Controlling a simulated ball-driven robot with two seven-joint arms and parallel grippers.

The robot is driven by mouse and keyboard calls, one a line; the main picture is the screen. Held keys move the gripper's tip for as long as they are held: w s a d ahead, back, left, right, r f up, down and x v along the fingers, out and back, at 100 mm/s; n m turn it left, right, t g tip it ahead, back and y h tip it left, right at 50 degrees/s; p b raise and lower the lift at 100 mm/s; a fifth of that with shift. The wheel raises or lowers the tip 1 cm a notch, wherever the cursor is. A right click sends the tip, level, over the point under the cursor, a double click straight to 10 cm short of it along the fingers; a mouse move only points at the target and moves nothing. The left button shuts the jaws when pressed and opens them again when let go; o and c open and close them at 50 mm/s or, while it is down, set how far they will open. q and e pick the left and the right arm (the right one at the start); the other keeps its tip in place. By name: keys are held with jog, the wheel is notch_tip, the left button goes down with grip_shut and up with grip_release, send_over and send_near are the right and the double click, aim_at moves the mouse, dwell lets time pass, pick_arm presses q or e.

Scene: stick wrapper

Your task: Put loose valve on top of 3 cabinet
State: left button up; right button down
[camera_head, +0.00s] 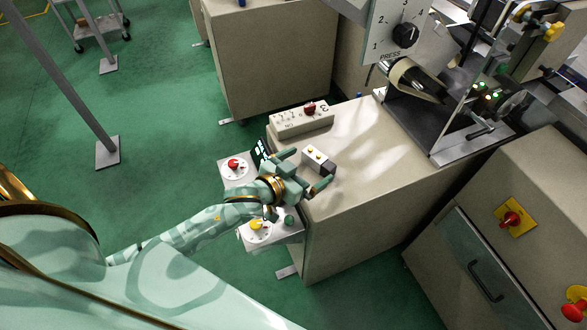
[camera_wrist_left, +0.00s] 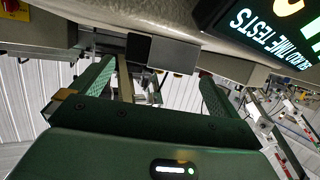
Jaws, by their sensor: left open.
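The loose valve appears to be a small beige and dark grey block (camera_head: 318,158) with orange dots, lying on the beige cabinet top (camera_head: 372,163) near its front left corner in the head view. My left gripper (camera_head: 304,169) is open at its near side, with one finger toward each end of the block. In the left wrist view my left gripper (camera_wrist_left: 158,85) has its fingers wide apart, and a dark grey block (camera_wrist_left: 170,52), probably the valve, shows beyond and between them. I cannot tell whether a finger touches it. My right gripper is not in view.
A long beige box with a red knob (camera_head: 302,118) sits behind the valve. A lit display (camera_head: 261,152) and button panels with red (camera_head: 234,167) and yellow buttons flank the cabinet's left side. A machine (camera_head: 440,95) stands to the right. Another cabinet (camera_head: 268,60) stands behind.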

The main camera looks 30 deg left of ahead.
pick_arm(q)
jog(key=p+v, duration=0.1)
jog(key=v, duration=0.4)
dwell(0.4)
